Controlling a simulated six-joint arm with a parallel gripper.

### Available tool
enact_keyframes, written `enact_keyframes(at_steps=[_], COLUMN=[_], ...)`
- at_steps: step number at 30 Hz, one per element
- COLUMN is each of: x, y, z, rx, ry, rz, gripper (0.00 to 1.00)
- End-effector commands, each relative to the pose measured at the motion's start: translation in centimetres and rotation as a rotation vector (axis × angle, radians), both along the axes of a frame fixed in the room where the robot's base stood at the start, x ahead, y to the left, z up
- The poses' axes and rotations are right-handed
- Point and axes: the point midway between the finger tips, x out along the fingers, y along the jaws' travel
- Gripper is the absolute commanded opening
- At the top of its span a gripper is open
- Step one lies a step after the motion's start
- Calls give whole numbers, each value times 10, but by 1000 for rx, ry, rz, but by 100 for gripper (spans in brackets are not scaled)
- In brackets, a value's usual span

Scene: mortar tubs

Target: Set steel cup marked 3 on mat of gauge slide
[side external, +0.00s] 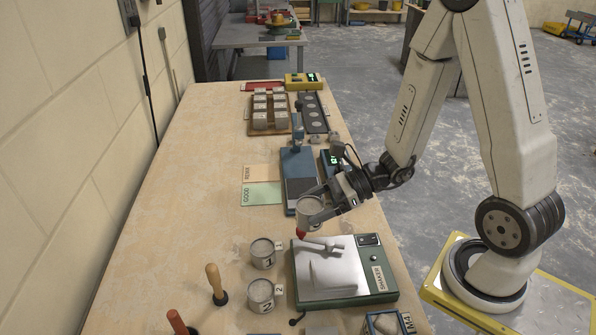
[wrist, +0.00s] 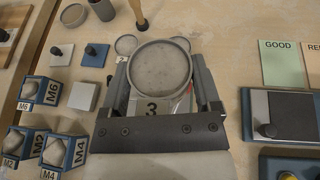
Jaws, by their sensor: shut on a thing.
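The steel cup marked 3 (wrist: 163,68) is filled level with grey material and fills the middle of the wrist view. My gripper (wrist: 165,90) is shut on it, one finger on each side. In the side view my gripper (side external: 325,200) holds the cup (side external: 309,212) upright, raised above the bench between the gauge slide and the shaker. The gauge slide (side external: 291,163) is a blue device behind the cup, with a dark grey mat (side external: 302,190) on its near part. It also shows at the right of the wrist view (wrist: 250,125).
Cups marked 1 (side external: 263,255) and 2 (side external: 261,294) stand left of the green shaker (side external: 340,290). A GOOD card (side external: 261,194) lies left of the slide. A tray of several blocks (side external: 283,127) is farther back. The bench's left side is largely clear.

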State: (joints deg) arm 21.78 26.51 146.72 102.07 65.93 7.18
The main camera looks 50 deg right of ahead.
Motion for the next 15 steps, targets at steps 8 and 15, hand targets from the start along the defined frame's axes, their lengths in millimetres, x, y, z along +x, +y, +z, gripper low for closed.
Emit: enact_keyframes(at_steps=[8, 15], x=[2, 9], y=[-3, -27], z=[1, 5], rx=[1, 1], ry=[-2, -5], rz=[-7, -67], gripper=[0, 0])
